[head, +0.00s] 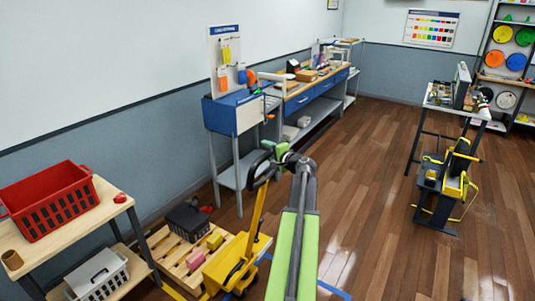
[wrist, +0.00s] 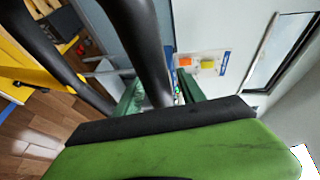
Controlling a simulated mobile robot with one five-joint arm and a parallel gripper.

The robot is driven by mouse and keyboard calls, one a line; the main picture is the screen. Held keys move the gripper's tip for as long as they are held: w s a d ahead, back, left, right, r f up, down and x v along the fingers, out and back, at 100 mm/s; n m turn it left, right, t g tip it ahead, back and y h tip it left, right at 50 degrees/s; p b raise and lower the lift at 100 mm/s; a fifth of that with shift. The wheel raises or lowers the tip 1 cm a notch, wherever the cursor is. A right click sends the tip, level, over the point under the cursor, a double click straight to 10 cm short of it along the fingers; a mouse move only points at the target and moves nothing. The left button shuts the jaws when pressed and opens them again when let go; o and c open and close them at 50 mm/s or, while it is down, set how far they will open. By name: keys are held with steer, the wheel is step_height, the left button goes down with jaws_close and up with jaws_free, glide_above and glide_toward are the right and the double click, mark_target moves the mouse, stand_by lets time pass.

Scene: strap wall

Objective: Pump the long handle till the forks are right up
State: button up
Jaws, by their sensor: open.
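The yellow pallet truck (head: 228,268) stands at bottom centre in the head view. Its long yellow handle (head: 257,215) rises steeply to a black loop grip (head: 259,173). The forks are hidden under the wooden pallet (head: 172,258), so their height cannot be told. My gripper (head: 274,149), with green fingers, is open at the top of the loop. In the wrist view a black bar of the loop (wrist: 150,45) runs between my open fingers (wrist: 163,95). I cannot tell whether they touch it. A second black bar and yellow handle metal (wrist: 25,65) show at left.
The pallet carries a dark crate (head: 188,222) and small pink and yellow blocks. A bench with a red basket (head: 48,202) stands left. A blue workbench (head: 235,108) lines the wall. A black stand (head: 441,190) is at right. Wooden floor between is clear.

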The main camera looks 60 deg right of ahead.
steer(key=shift+w, duration=0.15)
jaws_close()
stand_by(1.3)
